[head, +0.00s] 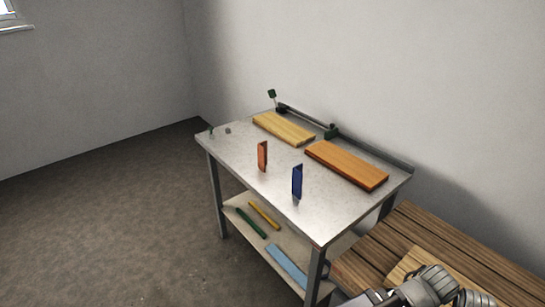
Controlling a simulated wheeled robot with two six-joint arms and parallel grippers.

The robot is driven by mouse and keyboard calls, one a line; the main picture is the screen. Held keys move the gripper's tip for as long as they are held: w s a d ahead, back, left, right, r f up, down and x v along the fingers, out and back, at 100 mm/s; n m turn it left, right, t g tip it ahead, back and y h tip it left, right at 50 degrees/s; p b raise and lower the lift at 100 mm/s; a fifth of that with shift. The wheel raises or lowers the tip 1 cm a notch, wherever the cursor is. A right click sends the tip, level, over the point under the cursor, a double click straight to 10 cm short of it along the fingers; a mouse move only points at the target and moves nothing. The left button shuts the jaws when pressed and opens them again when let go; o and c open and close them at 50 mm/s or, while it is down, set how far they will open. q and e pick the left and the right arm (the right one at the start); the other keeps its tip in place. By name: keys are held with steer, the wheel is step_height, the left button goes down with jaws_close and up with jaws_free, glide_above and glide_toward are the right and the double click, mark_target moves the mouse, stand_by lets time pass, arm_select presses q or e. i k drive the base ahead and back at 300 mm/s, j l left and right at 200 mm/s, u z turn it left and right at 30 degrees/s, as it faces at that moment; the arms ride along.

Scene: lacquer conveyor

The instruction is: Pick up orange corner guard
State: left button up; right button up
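The orange corner guard (262,156) stands upright on the metal top of the workbench (328,219), left of its middle. A dark blue corner guard (297,181) stands upright to its right and nearer the front edge. Bare metal separates the two guards. Neither of my grippers shows in the head view. Only grey rounded parts of my arm show at the bottom right, well away from the orange corner guard, with no fingers visible.
Behind the guards lie a pale wooden board (284,129) and an orange-brown board (346,165). A bar clamp (305,119) lies along the back. Green and yellow bars and a blue sheet (287,265) lie on the lower shelf. A wooden slatted table (450,247) adjoins at right.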

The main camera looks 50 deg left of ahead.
mark_target(261, 146)
steer(key=k+j, duration=0.1)
steer(key=j, duration=0.25)
steer(key=k+j, duration=0.1)
steer(key=j, duration=0.25)
steer(key=k+j, duration=0.1)
steer(key=j, duration=0.25)
steer(key=k+j, duration=0.15)
steer(key=j, duration=0.15)
steer(key=k+j, duration=0.1)
steer(key=j, duration=0.25)
